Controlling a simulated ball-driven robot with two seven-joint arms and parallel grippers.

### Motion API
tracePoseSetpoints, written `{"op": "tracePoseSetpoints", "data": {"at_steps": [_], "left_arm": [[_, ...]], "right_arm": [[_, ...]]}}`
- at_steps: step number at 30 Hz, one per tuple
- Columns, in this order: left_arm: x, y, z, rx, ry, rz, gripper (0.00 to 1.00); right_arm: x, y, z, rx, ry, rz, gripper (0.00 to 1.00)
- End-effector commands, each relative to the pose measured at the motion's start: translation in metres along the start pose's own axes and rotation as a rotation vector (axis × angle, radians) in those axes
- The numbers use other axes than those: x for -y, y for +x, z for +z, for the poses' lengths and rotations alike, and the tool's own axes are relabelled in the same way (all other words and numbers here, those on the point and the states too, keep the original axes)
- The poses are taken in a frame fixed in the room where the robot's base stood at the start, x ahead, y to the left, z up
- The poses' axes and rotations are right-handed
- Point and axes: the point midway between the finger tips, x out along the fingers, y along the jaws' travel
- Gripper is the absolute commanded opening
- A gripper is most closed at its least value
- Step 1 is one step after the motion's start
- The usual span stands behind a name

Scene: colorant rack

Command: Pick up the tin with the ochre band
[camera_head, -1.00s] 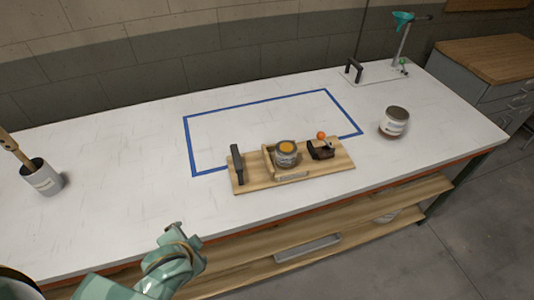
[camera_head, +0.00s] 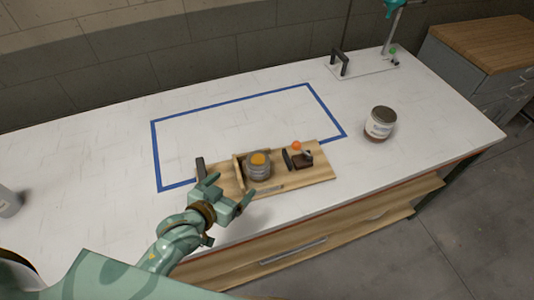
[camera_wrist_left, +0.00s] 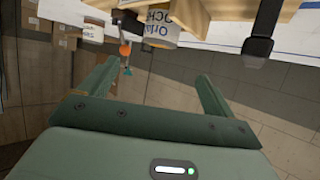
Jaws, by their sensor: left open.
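A grey tin (camera_head: 259,172) with ochre on its lid stands upright on a wooden rack (camera_head: 318,177) at the front of the white bench. In the left wrist view, which is upside down, a tin (camera_wrist_left: 160,22) with blue lettering shows at the top, partly cut off. My left gripper (camera_head: 232,190) is open and empty at the rack's near left, apart from the tin. Its two fingers (camera_wrist_left: 155,82) also show in the left wrist view, with nothing between them. My right gripper is not in view.
A black handle (camera_head: 200,169) stands at the rack's left end. Another tin (camera_head: 380,124) stands farther right. The blue-taped area (camera_head: 245,125) behind is clear.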

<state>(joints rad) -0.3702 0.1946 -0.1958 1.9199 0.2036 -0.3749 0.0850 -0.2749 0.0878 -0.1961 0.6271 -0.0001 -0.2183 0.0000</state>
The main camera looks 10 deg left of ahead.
Motion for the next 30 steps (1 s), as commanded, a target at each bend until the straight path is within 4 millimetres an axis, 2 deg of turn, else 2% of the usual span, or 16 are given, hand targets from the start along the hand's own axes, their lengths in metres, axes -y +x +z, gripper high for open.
{"op": "tracePoseSetpoints", "data": {"at_steps": [3, 7, 10, 14, 20, 27, 30], "left_arm": [[-0.001, 0.019, 0.0, -0.005, -0.005, 0.001, 0.9], [0.0, 0.053, 0.001, -0.005, -0.004, 0.001, 0.9], [0.0, 0.077, 0.001, -0.004, -0.004, 0.001, 0.9], [0.0, 0.099, 0.001, -0.004, -0.003, 0.001, 0.9], [0.0, 0.115, 0.002, -0.002, -0.003, 0.001, 0.9], [0.002, 0.153, 0.006, -0.003, -0.003, 0.0, 0.9], [0.002, 0.16, 0.005, -0.002, -0.002, 0.0, 0.9]], "right_arm": [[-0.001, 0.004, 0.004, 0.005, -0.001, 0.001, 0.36], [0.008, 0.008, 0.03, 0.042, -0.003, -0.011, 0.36], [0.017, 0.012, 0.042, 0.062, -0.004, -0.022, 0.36], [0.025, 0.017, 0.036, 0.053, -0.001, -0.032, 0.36], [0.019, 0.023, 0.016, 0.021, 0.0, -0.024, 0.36], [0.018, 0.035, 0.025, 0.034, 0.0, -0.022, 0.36], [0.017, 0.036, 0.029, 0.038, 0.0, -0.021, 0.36]]}}
